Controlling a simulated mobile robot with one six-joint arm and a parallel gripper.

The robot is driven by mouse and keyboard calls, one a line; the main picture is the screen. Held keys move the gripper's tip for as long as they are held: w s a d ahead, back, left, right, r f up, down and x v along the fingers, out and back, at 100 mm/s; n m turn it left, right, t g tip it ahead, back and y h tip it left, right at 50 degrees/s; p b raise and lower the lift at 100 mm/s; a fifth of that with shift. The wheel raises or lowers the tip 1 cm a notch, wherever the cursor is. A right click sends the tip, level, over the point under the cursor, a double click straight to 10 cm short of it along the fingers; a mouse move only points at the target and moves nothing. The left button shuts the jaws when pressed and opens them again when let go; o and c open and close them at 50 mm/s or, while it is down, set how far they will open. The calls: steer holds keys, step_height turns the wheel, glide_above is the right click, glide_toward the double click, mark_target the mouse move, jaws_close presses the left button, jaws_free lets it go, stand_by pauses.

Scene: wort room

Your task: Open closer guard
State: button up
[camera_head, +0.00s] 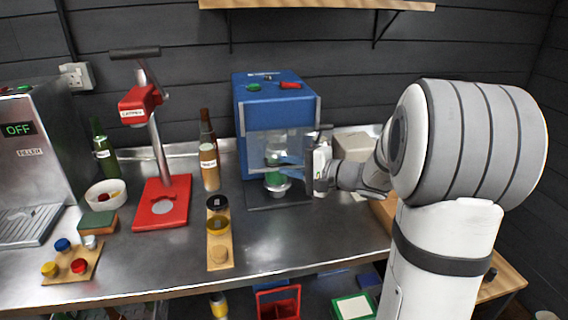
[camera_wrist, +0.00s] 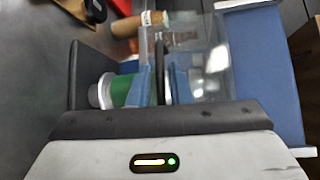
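The blue closer (camera_head: 275,100) stands at the back of the steel counter. Its clear guard (camera_head: 262,146) hangs down across the front opening, and a green part and a silver cup show behind it. My gripper (camera_head: 290,166) is at the guard's right side, reaching in from the right. In the wrist view, its two blue fingers (camera_wrist: 160,85) lie on either side of a dark upright bar at the edge of the clear guard (camera_wrist: 205,55). The gaps are very narrow, and I cannot tell whether the fingers press on the bar. A green and silver part (camera_wrist: 117,90) shows beside the left finger.
A red capper (camera_head: 160,200) and bottles (camera_head: 209,165) stand left of the closer. A wooden strip (camera_head: 220,255) with round pieces lies in front. A pale box (camera_head: 352,145) stands behind my arm, to the right. Bare counter (camera_head: 290,235) lies in front of the closer.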

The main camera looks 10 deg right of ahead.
steer(key=shift+x, duration=0.95)
steer(key=shift+c, duration=0.4)
jaws_close()
